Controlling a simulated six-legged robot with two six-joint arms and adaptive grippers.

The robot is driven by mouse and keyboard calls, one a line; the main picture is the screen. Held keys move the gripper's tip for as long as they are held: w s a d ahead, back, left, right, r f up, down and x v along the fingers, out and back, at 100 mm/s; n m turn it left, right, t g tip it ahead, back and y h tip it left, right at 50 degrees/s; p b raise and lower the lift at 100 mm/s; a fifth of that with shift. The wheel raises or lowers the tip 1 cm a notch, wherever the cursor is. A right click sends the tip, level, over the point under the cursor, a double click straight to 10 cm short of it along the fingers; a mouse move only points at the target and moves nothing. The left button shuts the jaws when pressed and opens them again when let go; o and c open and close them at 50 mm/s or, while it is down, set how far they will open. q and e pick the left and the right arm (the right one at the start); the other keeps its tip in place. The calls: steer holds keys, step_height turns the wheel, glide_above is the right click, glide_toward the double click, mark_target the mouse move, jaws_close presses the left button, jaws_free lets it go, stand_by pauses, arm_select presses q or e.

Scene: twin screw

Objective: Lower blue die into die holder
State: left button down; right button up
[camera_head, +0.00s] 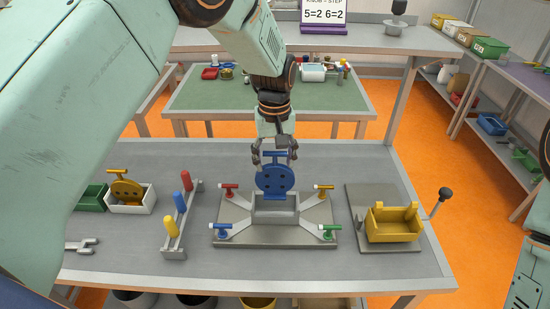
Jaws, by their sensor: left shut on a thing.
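The blue die (275,181) is a round blue disc with dark holes. It is upright over the grey die holder (275,219), a block with a slot at the middle of a grey base plate. My left gripper (275,157) comes down from above and is shut on the top of the blue die. The die's lower edge is at or just above the holder's opening; I cannot tell whether it touches. My right gripper is not in view; only a pale part of my arm shows at the right edge.
A yellow tray (393,222) and a black-knobbed lever (443,195) are at right.

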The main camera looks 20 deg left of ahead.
mark_target(275, 179)
arm_select(q)
steer(key=shift+s+d+f+b, duration=0.2)
steer(key=shift+f+b, duration=0.1)
steer(key=shift+f, duration=0.2)
steer(key=shift+w+a+f+b, duration=0.1)
steer(key=shift+f+b, duration=0.05)
steer(key=shift+f, duration=0.3)
steer(key=shift+w+a+f+b, duration=0.1)
steer(key=shift+f+b, duration=0.05)
steer(key=shift+f, duration=0.25)
steer(key=shift+s+d+f+b, duration=0.15)
steer(key=shift+f+b, duration=0.15)
steer(key=shift+f, duration=0.25)
steer(key=shift+f+b, duration=0.35)
steer(key=shift+f, duration=0.9)
steer(key=shift+b, duration=0.3)
steer(key=shift+f, duration=0.15)
